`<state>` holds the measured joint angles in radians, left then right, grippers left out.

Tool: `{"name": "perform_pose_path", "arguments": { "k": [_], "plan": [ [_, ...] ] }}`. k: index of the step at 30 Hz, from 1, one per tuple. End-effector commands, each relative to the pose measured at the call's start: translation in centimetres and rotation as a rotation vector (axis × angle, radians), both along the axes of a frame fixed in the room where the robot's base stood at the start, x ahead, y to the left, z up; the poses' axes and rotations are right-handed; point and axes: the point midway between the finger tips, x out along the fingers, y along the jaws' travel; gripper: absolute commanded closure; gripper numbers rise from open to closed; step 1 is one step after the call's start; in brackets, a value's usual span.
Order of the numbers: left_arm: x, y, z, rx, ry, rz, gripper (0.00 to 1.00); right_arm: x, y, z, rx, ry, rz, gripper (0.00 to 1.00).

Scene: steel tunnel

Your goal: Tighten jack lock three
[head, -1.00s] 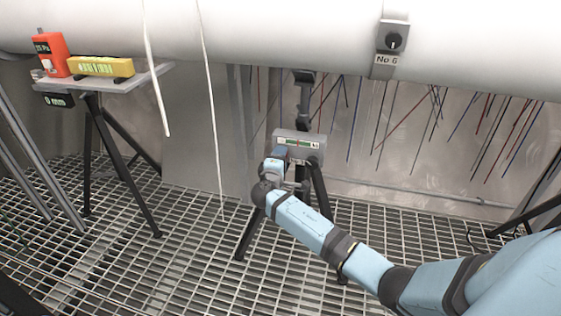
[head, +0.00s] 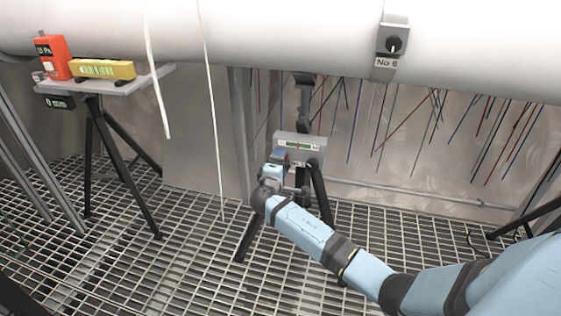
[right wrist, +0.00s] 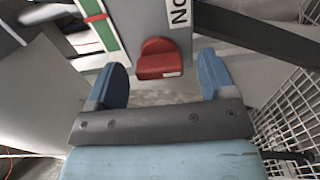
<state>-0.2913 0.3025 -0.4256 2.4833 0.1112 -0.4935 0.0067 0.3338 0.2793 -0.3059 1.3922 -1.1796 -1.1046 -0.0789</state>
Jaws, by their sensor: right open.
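The jack (head: 306,140) stands on a dark tripod under the white pipe. Its grey box has a green and white scale with a red mark. In the right wrist view a red lock handle (right wrist: 158,60) sits on the grey box, beside a label reading "NO"; the rest of the label is cut off, so the lock's number cannot be read. My right gripper (right wrist: 163,85) is open, with its blue fingers on either side of the red handle and a visible gap to each. In the head view my right gripper (head: 277,160) is at the front of the box, and partly covers it. My left gripper is not in view.
A white pipe (head: 280,35) crosses the top, with a switch marked "No 6" (head: 391,42). At left a stand carries an orange device (head: 52,57) and a yellow level (head: 102,69). Two white cords hang down. The floor is metal grating (head: 180,260).

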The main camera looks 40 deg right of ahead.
Motion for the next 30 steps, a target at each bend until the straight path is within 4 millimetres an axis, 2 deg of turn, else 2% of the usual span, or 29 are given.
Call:
{"name": "perform_pose_path", "arguments": {
  "k": [5,12,15,21,30],
  "plan": [
    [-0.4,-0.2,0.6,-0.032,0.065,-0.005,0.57,-2.4,2.9,0.4,0.003,0.001,0.002,0.23],
    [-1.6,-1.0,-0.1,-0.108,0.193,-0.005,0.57,-6.0,7.1,0.3,0.003,0.001,0.003,0.23],
    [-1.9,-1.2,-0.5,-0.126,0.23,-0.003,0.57,-7.0,8.2,0.2,0.002,0.001,0.002,0.23],
    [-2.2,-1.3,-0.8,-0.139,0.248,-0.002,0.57,-8.1,9.6,0.1,0.001,0.0,0.002,0.23],
    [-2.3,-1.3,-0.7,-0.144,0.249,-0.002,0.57,-8.3,9.7,0.1,0.001,-0.001,0.002,0.23]
  ]
}}
